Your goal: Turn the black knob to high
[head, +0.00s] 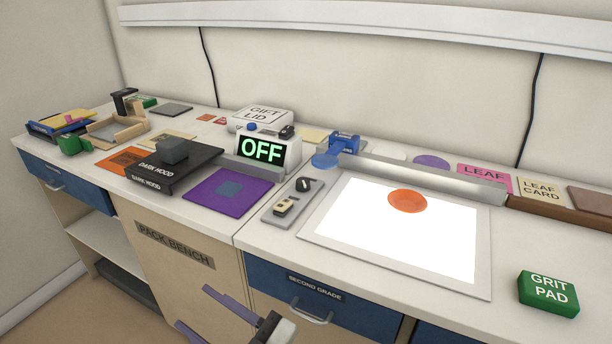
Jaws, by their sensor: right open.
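A black knob (303,184) sits on a grey plate (272,211) at the left edge of the light panel. A beige and black switch (284,207) is on the same plate, nearer the front. Another small black knob-like part (287,132) is on top of the display box (262,151), whose green letters read OFF. I cannot tell which setting either black part points to. My right gripper (190,305) is at the bottom of the head view, in front of the bench and below its top. Its purple fingers are apart and empty, well away from both knobs. My left gripper is not in view.
A lit white panel (383,247) bears an orange disc (407,201). A dark book-like box (160,172) with a grey block and a purple sheet (215,203) lie left of the plate. A blue device (343,142) stands behind it. A green grit pad (549,293) is at right.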

